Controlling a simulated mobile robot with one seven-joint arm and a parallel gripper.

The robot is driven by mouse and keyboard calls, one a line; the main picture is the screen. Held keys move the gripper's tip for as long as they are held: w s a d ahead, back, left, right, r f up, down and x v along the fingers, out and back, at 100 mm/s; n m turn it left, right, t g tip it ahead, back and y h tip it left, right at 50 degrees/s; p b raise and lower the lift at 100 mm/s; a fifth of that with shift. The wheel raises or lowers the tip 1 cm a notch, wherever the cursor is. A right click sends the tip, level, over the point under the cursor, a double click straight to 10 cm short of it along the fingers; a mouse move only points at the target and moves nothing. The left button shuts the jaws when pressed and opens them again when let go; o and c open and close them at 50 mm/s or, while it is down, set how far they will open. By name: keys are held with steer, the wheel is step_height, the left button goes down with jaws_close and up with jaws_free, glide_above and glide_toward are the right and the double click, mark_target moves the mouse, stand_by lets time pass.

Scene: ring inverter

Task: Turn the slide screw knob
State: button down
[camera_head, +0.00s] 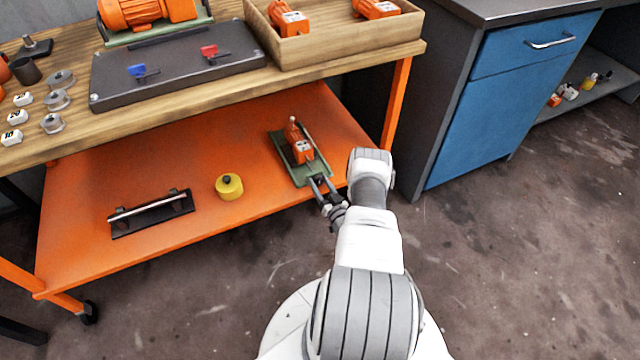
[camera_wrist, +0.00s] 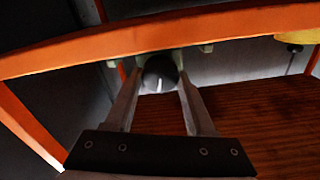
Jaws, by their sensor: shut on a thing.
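The slide screw knob (camera_wrist: 159,68) is dark and round with a white mark on its face. In the wrist view it sits between the two fingertips of my gripper (camera_wrist: 158,80), which is shut on it. In the head view my gripper (camera_head: 318,184) reaches the near end of the green slide base (camera_head: 311,168), and the knob is mostly hidden there. An orange motor unit (camera_head: 302,151) is mounted on the slide. The slide lies on the orange lower shelf.
The orange shelf (camera_head: 150,170) also holds a yellow cylinder (camera_head: 229,187) and a dark plate with a metal bar (camera_head: 150,214). The wooden bench top (camera_head: 200,102) overhangs it. An orange leg (camera_head: 396,103) and blue cabinet (camera_head: 490,110) stand right. Floor at right is clear.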

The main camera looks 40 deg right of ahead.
steer(key=m, duration=0.4)
steer(key=shift+d+f, duration=0.1)
steer(key=shift+m, duration=1.6)
steer(key=shift+c, duration=1.2)
jaws_free()
